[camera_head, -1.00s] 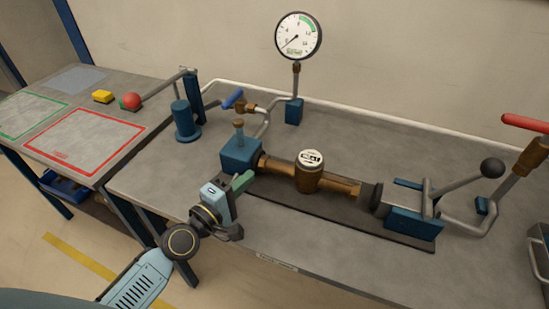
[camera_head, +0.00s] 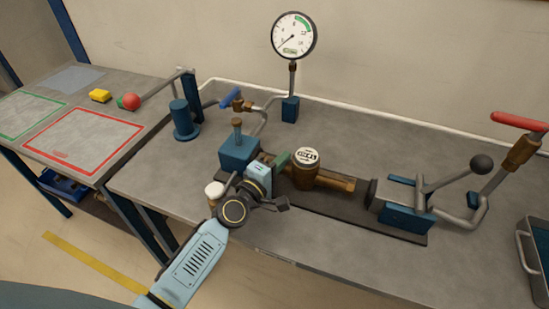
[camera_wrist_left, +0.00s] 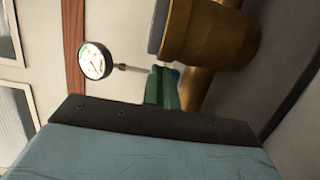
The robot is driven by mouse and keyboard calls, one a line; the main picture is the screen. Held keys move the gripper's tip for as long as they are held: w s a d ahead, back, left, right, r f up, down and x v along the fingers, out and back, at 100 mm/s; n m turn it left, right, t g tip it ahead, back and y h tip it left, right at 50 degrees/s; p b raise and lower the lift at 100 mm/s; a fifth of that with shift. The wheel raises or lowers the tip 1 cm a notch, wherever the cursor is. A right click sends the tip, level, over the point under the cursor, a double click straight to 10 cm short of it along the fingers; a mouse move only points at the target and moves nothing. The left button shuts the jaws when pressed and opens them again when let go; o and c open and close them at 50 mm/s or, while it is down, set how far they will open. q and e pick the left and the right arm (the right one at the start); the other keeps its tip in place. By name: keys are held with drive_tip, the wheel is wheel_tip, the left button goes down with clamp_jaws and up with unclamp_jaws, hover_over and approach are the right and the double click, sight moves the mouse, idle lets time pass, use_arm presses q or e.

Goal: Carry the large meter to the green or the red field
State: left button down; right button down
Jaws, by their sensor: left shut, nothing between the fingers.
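The large meter (camera_head: 307,174) is a brass body with a round white dial, lying in line between the blue left block (camera_head: 239,152) and the lever clamp (camera_head: 404,209) on the bench. In the left wrist view its brass body (camera_wrist_left: 208,40) is close ahead at the top. My left gripper (camera_head: 282,161) is at the meter's left side, its green fingers together with nothing between them; the fingers (camera_wrist_left: 162,88) also show in the wrist view. I cannot tell whether they touch the brass. The green field (camera_head: 28,115) and red field (camera_head: 84,142) are on the left table and hold nothing.
A pressure gauge (camera_head: 293,36) stands behind the meter. A blue post (camera_head: 184,120) and a blue-handled valve (camera_head: 236,101) are at the back left. A red-handled valve (camera_head: 521,140) and a grey tray (camera_head: 537,262) are at the right.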

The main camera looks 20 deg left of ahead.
use_arm(q)
drive_tip(key=shift+s+d, duration=0.1)
drive_tip(key=shift+d, duration=1.05)
drive_tip(key=shift+a, duration=0.55)
drive_tip(key=a+b, duration=0.1)
drive_tip(key=a, duration=0.2)
drive_tip(key=shift+f, duration=0.1)
drive_tip(key=v, duration=0.9)
drive_tip(key=shift+s, duration=0.45)
